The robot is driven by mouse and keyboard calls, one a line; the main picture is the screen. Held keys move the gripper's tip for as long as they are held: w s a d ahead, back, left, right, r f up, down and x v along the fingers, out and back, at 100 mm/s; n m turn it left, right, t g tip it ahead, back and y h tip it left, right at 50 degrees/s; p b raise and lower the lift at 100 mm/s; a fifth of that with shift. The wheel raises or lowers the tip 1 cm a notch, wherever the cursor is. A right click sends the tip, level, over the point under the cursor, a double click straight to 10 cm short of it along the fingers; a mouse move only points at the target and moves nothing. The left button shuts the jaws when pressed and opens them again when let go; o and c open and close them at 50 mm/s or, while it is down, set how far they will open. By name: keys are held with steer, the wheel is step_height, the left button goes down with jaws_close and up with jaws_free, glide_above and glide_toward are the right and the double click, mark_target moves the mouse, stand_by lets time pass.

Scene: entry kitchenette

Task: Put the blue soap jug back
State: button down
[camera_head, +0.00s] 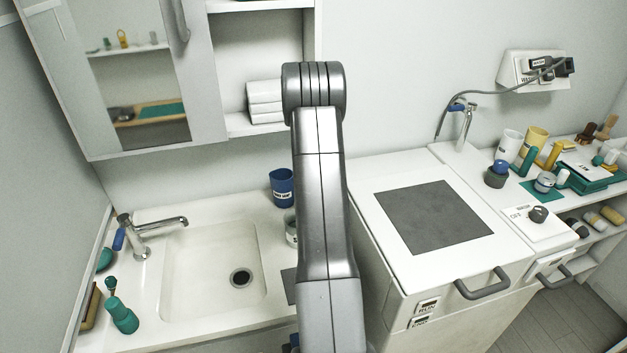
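A blue jug-like container (280,187) with a small white label stands upright on the counter behind and to the right of the sink. My arm hides part of its right side, and I cannot read its label. A bit of something blue (291,343) shows at the bottom edge beside my arm, too little to tell what it is. My arm rises through the middle of the view, and its gripper is not visible.
A white cup (291,231) stands partly hidden behind my arm. The sink (185,275) is empty, with a tap (150,225) at its left. A green bottle (121,316) stands front left. A mirrored cabinet (140,80) hangs above. A dark panel (433,217) tops the right unit.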

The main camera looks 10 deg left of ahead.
steer(key=shift+f, duration=0.2)
steer(key=c, duration=1.1)
jaws_free()
steer(key=shift+c, duration=0.2)
steer(key=shift+r, duration=0.1)
steer(key=shift+r, duration=0.1)
steer(key=b+v, duration=0.2)
steer(key=v, duration=1)
steer(key=shift+b, duration=0.35)
steer(key=shift+o, duration=0.2)
